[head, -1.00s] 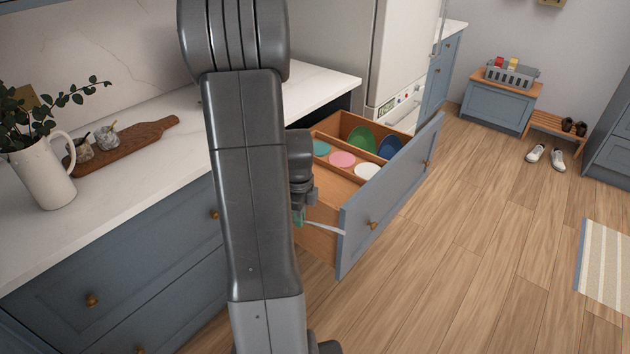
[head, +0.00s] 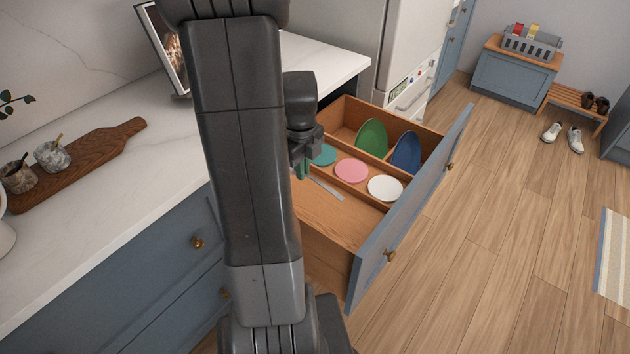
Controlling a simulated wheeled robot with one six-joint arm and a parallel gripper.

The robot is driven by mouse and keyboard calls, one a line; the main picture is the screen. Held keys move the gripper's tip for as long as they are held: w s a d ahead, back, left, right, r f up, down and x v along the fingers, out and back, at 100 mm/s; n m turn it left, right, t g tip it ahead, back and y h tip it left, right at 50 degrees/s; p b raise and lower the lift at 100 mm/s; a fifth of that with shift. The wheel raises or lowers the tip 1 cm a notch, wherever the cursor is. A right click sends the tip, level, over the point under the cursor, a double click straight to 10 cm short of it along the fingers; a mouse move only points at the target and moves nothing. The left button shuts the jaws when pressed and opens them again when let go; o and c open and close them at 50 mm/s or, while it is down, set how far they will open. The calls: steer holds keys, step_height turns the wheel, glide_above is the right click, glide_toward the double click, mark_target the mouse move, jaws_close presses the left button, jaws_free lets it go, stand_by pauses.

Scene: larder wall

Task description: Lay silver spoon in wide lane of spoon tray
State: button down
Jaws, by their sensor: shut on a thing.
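My gripper (head: 303,165) is partly hidden behind my arm, over the left side of the open drawer. It is shut on the silver spoon (head: 326,188), whose thin, pale length sticks out to the lower right. The spoon appears over the wide bare compartment (head: 338,222) of the wooden tray in the drawer. I cannot tell whether the spoon touches the compartment floor. Its other end is hidden by my gripper and arm. My arm also hides the left part of the compartment.
The drawer front (head: 410,212) borders the right side. A worktop with a wooden board (head: 85,163) lies left.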

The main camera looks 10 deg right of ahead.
mark_target(304, 203)
step_height(304, 203, down, 10)
steer(key=shift+r, duration=0.1)
stand_by(0.4)
steer(key=shift+f, duration=0.2)
steer(key=c, duration=1.6)
jaws_free()
steer(key=shift+r, duration=0.15)
step_height(304, 203, up, 12)
steer(key=shift+r, duration=0.1)
